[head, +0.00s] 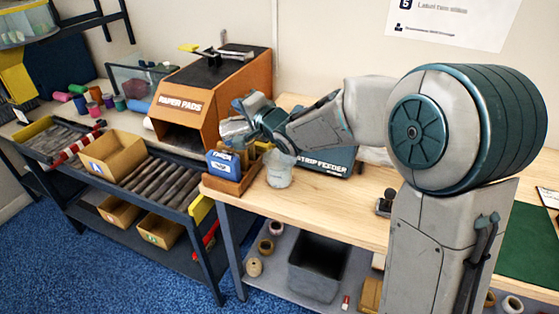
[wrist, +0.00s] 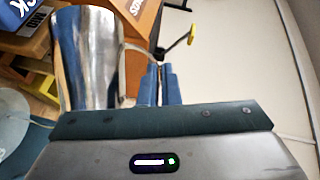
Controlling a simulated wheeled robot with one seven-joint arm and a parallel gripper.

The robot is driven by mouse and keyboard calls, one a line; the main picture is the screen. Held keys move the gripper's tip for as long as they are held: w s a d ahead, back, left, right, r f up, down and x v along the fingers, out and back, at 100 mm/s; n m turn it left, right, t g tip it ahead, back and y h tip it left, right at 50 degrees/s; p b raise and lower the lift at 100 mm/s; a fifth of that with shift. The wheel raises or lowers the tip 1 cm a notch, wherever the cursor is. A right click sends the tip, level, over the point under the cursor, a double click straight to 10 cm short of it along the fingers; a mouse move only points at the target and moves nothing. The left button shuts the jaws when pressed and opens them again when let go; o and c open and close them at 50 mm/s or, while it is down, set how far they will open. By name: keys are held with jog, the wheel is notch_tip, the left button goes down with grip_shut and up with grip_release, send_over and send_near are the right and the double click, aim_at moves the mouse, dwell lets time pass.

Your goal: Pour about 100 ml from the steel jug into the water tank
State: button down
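The steel jug (wrist: 88,60) is large and shiny at the left of the wrist view. My gripper (wrist: 160,85) has its blue fingers close together on the jug's thin handle. In the head view my gripper (head: 252,112) is above the bench, with the jug (head: 234,128) partly hidden behind it, over the wooden caddy. A pale translucent tub (head: 279,170), which looks like the water tank, stands on the bench in front of the strip feeder, below and right of the jug. I cannot tell the jug's exact tilt or its water level.
The wooden caddy (head: 232,181) with a blue-labelled box (head: 222,164) stands left of the tub.

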jog(key=shift+s+d+f+m+b, duration=0.1)
jog(key=shift+d+m+b, duration=0.15)
jog(key=shift+b, duration=0.25)
dwell(0.7)
jog(key=shift+d+f+m+t+y, duration=0.15)
jog(key=shift+d+m+t+y, duration=0.2)
jog(key=shift+d+y, duration=0.3)
dwell(0.3)
jog(key=shift+s+d+f+m+b, duration=0.1)
jog(key=shift+d+f+m+b, duration=0.15)
jog(key=shift+d+m+b, duration=0.05)
dwell(0.7)
jog(key=shift+a+r, duration=0.2)
jog(key=shift+a, duration=0.05)
jog(key=r+n+g+h+p, duration=0.1)
jog(key=n+p, duration=0.1)
jog(key=p, duration=0.1)
send_over(226, 131)
jog(key=d, duration=0.2)
jog(key=shift+s+r, duration=0.15)
jog(key=shift+s, duration=0.05)
jog(key=shift+d+f, duration=0.1)
jog(key=shift+f, duration=0.15)
jog(key=shift+w+a+r+n+g+h+p, duration=0.1)
jog(key=shift+a+r+n+g+h+p, duration=0.3)
jog(key=shift+p, duration=0.2)
jog(key=shift+a+f+n+g+h+p, duration=0.25)
jog(key=shift+a+n+h+p, duration=0.05)
jog(key=shift+a+n+h, duration=0.35)
